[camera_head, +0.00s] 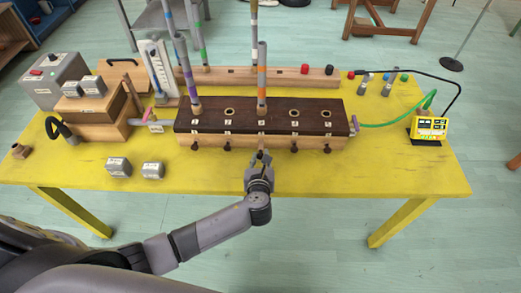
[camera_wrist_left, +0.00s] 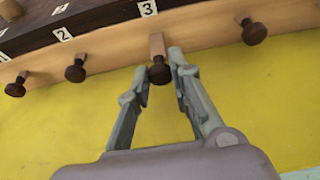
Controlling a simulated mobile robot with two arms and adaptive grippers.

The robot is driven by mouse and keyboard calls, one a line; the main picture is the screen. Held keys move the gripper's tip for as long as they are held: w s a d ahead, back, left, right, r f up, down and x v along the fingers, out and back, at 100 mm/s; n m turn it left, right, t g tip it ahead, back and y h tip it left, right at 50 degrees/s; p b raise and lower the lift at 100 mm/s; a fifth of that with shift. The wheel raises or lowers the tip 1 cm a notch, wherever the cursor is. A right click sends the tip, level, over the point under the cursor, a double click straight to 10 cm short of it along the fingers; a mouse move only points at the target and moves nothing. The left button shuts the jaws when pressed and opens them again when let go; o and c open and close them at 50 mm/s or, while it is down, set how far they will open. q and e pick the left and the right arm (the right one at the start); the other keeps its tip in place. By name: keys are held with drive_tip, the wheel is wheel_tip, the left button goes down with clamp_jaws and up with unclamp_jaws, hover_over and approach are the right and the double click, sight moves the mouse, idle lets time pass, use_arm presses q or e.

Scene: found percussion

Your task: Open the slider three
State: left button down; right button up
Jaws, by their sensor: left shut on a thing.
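The long box with a dark top (camera_head: 215,115) stands on the yellow table, with a row of dark knobs on its pale front. Slider three (camera_wrist_left: 158,72) is the knob on a wooden stem below the label "3" (camera_wrist_left: 147,8). Its stem shows longer than those of the neighbouring sliders. My left gripper (camera_head: 260,154) is at the box's front, below the middle label. In the wrist view its fingers (camera_wrist_left: 162,68) are on either side of the knob, shut on it. In the head view the gripper hides this knob. My right gripper is not in view.
Slider two (camera_wrist_left: 75,70) and slider four (camera_wrist_left: 254,32) are close on either side. Striped tubes (camera_head: 262,75) stand upright in the box. Two grey blocks (camera_head: 118,167) lie at the front left. A yellow meter (camera_head: 428,128) stands right. The table's front right (camera_head: 400,170) is clear.

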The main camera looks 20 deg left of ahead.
use_arm(q)
drive_tip(key=c, duration=1.5)
unclamp_jaws()
drive_tip(key=shift+w, duration=0.1)
drive_tip(key=shift+o, duration=0.2)
drive_tip(key=v, duration=1.2)
drive_tip(key=shift+f, duration=0.1)
